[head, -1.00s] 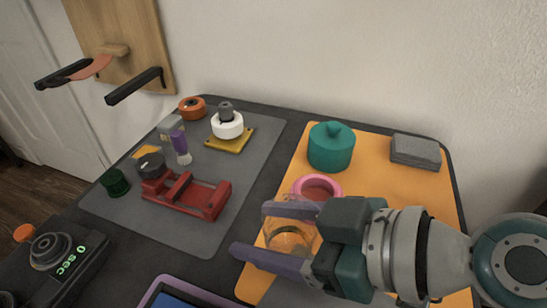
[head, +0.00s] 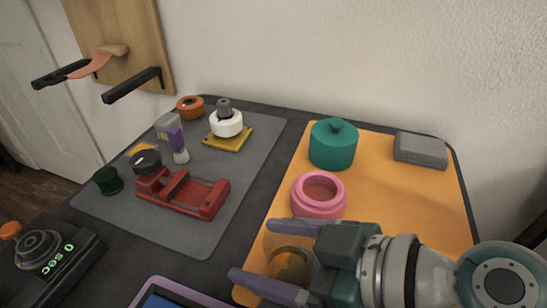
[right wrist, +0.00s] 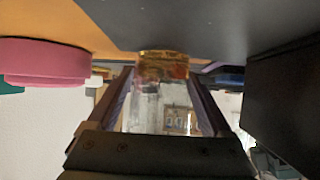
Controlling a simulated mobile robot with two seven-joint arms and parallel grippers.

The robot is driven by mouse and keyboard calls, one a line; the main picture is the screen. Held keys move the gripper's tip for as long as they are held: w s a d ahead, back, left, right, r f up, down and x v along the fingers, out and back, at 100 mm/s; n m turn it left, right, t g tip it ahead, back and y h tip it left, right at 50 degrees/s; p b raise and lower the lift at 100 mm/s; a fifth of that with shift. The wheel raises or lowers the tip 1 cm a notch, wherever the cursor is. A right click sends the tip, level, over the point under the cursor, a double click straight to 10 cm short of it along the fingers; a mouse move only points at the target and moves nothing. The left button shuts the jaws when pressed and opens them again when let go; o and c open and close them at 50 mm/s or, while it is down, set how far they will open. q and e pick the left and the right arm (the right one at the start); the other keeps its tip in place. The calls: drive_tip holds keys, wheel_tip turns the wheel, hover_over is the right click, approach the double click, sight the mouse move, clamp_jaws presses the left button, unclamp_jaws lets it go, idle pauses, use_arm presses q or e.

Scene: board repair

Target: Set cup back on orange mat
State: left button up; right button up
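A clear glass cup with an amber tint (head: 290,262) sits between the two purple-grey fingers of my right gripper (head: 250,250). It also shows in the right wrist view (right wrist: 160,68), see-through between both fingers (right wrist: 162,85). The gripper appears shut on it, though finger contact is hard to make out. The orange mat (head: 410,205) lies on the right of the table. In the head view the cup overlaps the mat's front left part; its height above the surface cannot be told. My left gripper is out of view.
On the mat are a pink ring-shaped piece (head: 319,197) just behind the gripper, a teal lidded pot (head: 333,145) and a grey block (head: 420,151). A grey mat (head: 205,235) at left holds a red vise (head: 185,193) and several small parts. The mat's right side is clear.

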sight(314, 259)
drive_tip(key=shift+o, duration=0.7)
use_arm(q)
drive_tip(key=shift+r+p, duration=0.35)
drive_tip(key=shift+p, duration=0.05)
use_arm(e)
drive_tip(key=shift+r, duration=0.3)
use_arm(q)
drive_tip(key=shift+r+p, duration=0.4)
use_arm(e)
drive_tip(key=v, duration=1.1)
drive_tip(key=shift+d+f, duration=0.1)
drive_tip(key=shift+f, duration=0.05)
drive_tip(key=shift+s+d+r, duration=0.2)
drive_tip(key=shift+d+r, duration=0.05)
drive_tip(key=shift+d, duration=0.05)
